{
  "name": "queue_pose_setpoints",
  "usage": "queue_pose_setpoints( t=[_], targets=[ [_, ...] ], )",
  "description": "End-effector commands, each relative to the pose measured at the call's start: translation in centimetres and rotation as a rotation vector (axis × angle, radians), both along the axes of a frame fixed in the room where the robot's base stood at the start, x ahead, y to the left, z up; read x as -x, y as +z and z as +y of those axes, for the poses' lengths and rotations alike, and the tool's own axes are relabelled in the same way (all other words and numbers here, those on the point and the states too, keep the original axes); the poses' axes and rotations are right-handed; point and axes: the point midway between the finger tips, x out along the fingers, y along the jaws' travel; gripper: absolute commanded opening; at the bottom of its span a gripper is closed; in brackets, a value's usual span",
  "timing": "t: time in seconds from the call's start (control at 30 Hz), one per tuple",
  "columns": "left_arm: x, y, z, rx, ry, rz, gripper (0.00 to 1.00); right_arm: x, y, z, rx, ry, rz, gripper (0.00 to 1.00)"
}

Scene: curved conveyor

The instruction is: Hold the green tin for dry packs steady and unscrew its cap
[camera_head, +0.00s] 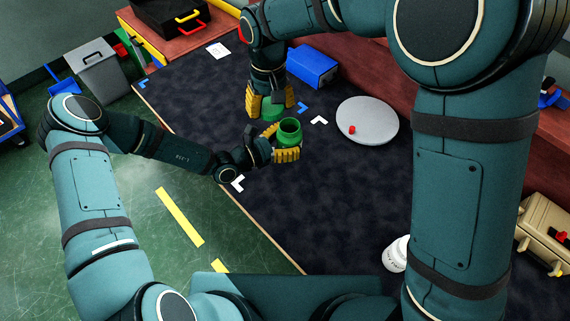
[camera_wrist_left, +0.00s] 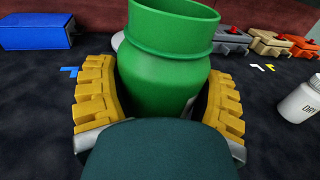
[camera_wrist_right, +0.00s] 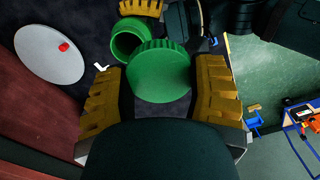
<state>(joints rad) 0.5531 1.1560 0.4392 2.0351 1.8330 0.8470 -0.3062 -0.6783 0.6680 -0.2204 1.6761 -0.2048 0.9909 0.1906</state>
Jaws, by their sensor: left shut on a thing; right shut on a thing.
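The green tin (camera_head: 290,134) is between the yellow fingers of my left gripper (camera_head: 278,144), slightly tilted, with its open, dark mouth facing up. In the left wrist view the tin (camera_wrist_left: 165,75) fills the space between the fingers. My right gripper (camera_head: 268,103) is shut on the ribbed green cap (camera_head: 272,113). In the right wrist view the cap (camera_wrist_right: 160,72) is between the fingers, and the tin's open mouth (camera_wrist_right: 127,42) shows beyond it. The cap is off the tin and apart from it, to the upper left of it in the head view.
A grey disc (camera_head: 375,128) with a small red piece lies right of the tin. A blue box (camera_head: 312,66) stands behind. A white bottle (camera_head: 394,256) stands near my right arm. The dark mat is clear in the middle and front.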

Motion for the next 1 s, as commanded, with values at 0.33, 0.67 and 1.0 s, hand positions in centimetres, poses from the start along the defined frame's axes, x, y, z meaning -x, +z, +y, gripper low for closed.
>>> queue_pose_setpoints(
  t=[0.33, 0.67, 1.0],
  targets=[
    [0.0, -5.2, 0.0, 0.001, 0.0, -0.001, 0.0, 0.0, -4.9, 0.0, 0.0, 0.0, 0.001, 0.16],
    [0.0, -6.9, 0.1, 0.001, 0.0, -0.001, 0.0, 0.0, -6.5, 0.0, 0.0, 0.0, 0.0, 0.16],
    [0.0, -9.4, 0.0, 0.0, 0.0, -0.001, 0.0, 0.0, -9.0, 0.0, 0.0, 0.0, 0.0, 0.16]
  ],
)
